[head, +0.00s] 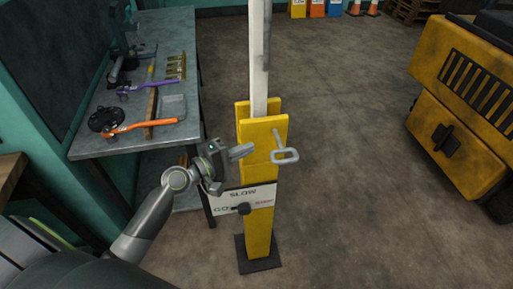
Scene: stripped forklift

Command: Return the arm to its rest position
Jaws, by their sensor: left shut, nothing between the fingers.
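My left gripper (241,151) reaches in from the lower left and points to the right. Its fingers are shut and empty, at the front of the upper part of a yellow post (262,214). I cannot tell whether the fingertips touch the post. A pale metal handle (285,156) sticks out from the post's right side, just right of my fingertips. My right gripper is not in view.
A grey workbench (185,60) at the left holds an orange-handled tool (125,129), a purple-handled tool (150,87) and a black disc (106,119). A white upright bar (258,60) rises from the post. A yellow forklift body (465,95) stands at the right, with open floor (360,190) between.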

